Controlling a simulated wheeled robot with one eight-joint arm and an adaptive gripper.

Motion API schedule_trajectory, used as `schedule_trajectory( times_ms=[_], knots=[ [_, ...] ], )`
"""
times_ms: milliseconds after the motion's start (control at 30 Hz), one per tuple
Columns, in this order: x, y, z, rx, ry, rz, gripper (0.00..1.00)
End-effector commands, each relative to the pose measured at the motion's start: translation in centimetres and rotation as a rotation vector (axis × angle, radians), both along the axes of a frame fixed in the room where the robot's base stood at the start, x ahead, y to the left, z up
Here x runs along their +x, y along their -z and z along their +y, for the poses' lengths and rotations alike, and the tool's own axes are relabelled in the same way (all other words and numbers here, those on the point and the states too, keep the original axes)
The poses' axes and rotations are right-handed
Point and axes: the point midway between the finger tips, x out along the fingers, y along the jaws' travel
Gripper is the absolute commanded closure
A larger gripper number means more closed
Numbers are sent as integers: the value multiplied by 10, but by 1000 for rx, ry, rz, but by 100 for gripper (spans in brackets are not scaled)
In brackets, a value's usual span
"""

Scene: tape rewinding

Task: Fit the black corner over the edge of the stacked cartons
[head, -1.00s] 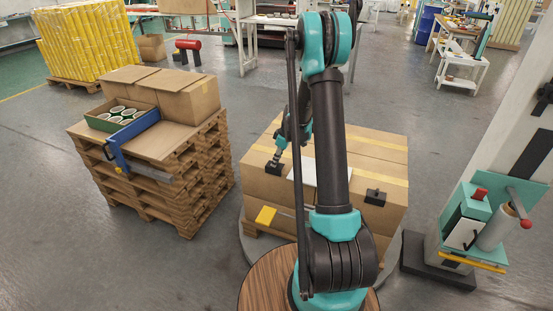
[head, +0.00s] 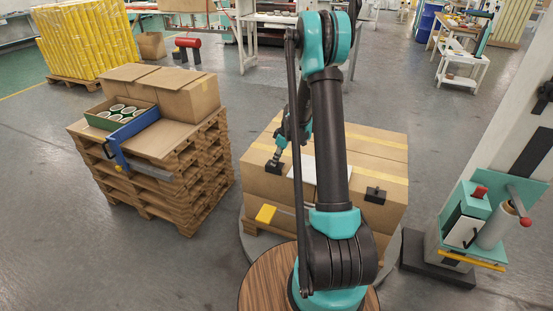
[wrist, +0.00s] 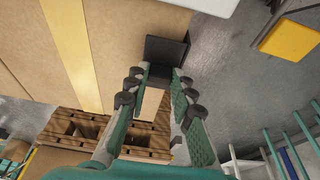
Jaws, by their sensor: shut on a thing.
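The stacked cartons (head: 385,148), brown with yellow tape, stand on a pallet behind my arm. They also show in the wrist view (wrist: 125,45). My gripper (head: 280,158) is at their near left top edge. In the wrist view my gripper (wrist: 160,80) has its two fingers on either side of the black corner (wrist: 167,52) and is shut on it. This black corner (head: 274,167) lies at the carton edge; I cannot tell whether it sits flush. Another black corner (head: 375,195) sits on the front top edge to the right.
A yellow piece (head: 265,214) is low at the cartons' front left. A pale flat panel (head: 311,170) lies at the front edge, partly behind my arm. A pallet stack (head: 190,190) with boxes stands left, a teal machine (head: 475,220) right. Grey floor is clear between.

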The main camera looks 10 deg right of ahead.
Motion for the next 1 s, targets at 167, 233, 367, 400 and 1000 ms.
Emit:
schedule_trajectory(
  times_ms=[167,233,367,400,1000],
  knots=[
    [0,3,0,0,0,0,96],
    [0,5,0,0,0,0,96],
    [0,7,0,0,0,0,96],
    [0,7,0,0,0,0,74],
    [0,7,0,0,0,0,35]
  ],
)
